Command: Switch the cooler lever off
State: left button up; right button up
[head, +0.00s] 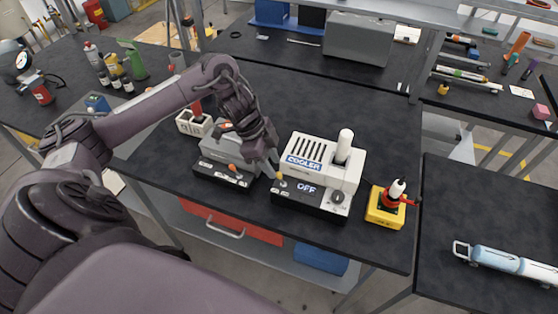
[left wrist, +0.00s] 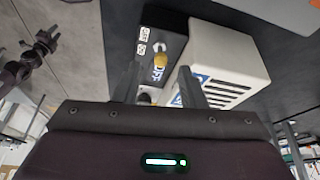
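The cooler is a white box (head: 322,160) with a vented top and a white cylinder, on a black base (head: 311,200) whose display appears to read OFF. Its lever has a yellow tip (head: 279,176) at the left of the base. My left gripper (head: 269,166) is just above and beside the lever tip. In the left wrist view, my left gripper (left wrist: 157,88) has its fingers apart, with the yellow lever tip (left wrist: 160,58) beyond and between them. The cooler's white body (left wrist: 228,65) is close to the right finger. Contact with the lever cannot be told. My right gripper is not in view.
A grey device (head: 218,155) with an orange-tipped lever stands just left of the cooler. A yellow box (head: 385,208) with a red switch stands to its right. The black bench (head: 300,100) is clear behind. A side table (head: 475,210) holds blue-white cylinders.

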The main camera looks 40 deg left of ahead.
aim_at(278, 173)
pick_arm(q)
jog(key=shift+p+x, duration=0.55)
jog(key=shift+x, duration=2.15)
